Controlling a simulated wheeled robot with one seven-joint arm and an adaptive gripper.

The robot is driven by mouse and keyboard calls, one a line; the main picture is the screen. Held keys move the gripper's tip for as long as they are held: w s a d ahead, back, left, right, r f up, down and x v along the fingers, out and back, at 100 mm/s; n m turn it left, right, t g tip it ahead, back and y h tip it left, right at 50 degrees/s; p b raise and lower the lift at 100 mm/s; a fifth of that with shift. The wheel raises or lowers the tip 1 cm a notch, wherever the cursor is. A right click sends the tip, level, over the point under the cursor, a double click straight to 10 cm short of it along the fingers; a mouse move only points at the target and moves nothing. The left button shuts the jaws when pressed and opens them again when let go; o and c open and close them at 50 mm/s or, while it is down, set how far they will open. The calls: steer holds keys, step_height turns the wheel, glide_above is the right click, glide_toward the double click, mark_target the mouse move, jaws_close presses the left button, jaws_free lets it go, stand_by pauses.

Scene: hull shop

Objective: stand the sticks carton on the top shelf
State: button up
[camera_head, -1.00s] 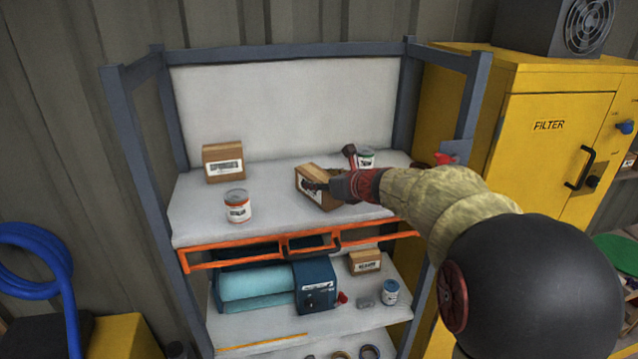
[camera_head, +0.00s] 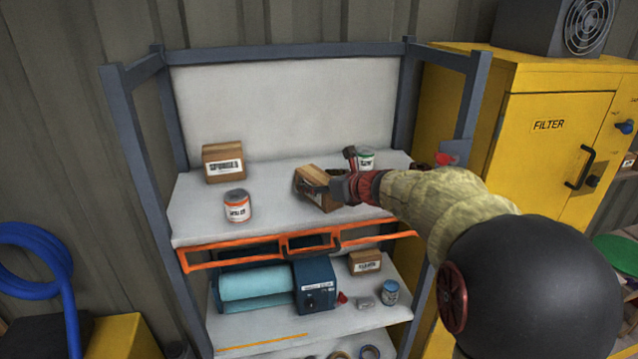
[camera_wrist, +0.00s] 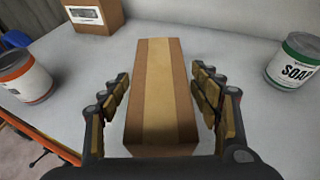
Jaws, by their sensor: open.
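A brown carton with a paler tape strip (camera_head: 312,174) is on the top shelf (camera_head: 270,215), right of the middle. My gripper (camera_head: 334,173) reaches it from the right and hides part of it. In the wrist view the carton (camera_wrist: 163,95) lies between the fingers of my gripper (camera_wrist: 162,82), its long taped face toward the camera. The fingers are spread, with a gap showing on each side. Its label is mostly hidden, so I cannot read whether it is the sticks carton. Another labelled carton (camera_head: 223,163) stands at the back left of the top shelf.
An orange-labelled tin (camera_head: 237,206) stands front left; a green-labelled soap tin (camera_wrist: 296,60) stands right of the gripper. An orange rail (camera_head: 225,259) runs along the shelf front. Blue-grey posts (camera_head: 140,150) frame the sides. The lower shelf holds a teal roll, a small carton and a tin.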

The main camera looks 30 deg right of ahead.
steer(key=shift+r, duration=0.2)
steer(key=b+v, duration=0.1)
steer(key=v, duration=1.1)
steer(key=s+a+f+n+g+y, duration=0.1)
steer(key=s+a+f+n+g, duration=0.15)
steer(key=s+a+n, duration=0.45)
steer(key=s+a+f+n+g+y, duration=0.1)
steer(key=s+a+f+n+g, duration=0.2)
steer(key=a+n, duration=0.75)
steer(key=s+a+f+n+g+h, duration=0.1)
steer(key=s+f+n, duration=0.3)
steer(key=s+n, duration=0.4)
steer(key=s+a+f+n+g+h, duration=0.1)
steer(key=s+f+n, duration=0.3)
steer(key=s+n, duration=0.4)
steer(key=shift+s+a+n+h, duration=0.2)
steer(key=shift+a+n+h, duration=0.5)
steer(key=shift+a, duration=0.2)
